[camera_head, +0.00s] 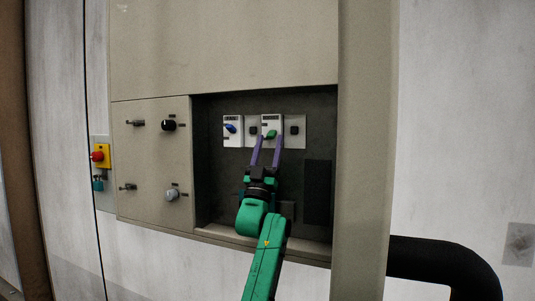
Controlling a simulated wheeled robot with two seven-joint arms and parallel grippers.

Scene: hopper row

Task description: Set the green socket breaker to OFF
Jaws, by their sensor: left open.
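The green socket breaker (270,134) is a small green lever on a white switch plate inside the dark recess of the cabinet. My left gripper (267,142) reaches up from below with two purple fingers. The fingers are apart, and their tips are at the lower part of the green breaker's plate, one on each side just below the lever. Whether they touch the lever cannot be told. A blue lever (230,128) sits on a similar white plate to the left. My right gripper is not in view.
Sockets (294,130) sit beside the breakers. A panel with knobs (169,125) is on the left, and a red emergency button (97,156) on a yellow box is farther left. The recess's right edge post (365,150) stands close to my arm. A black pipe (440,262) is at lower right.

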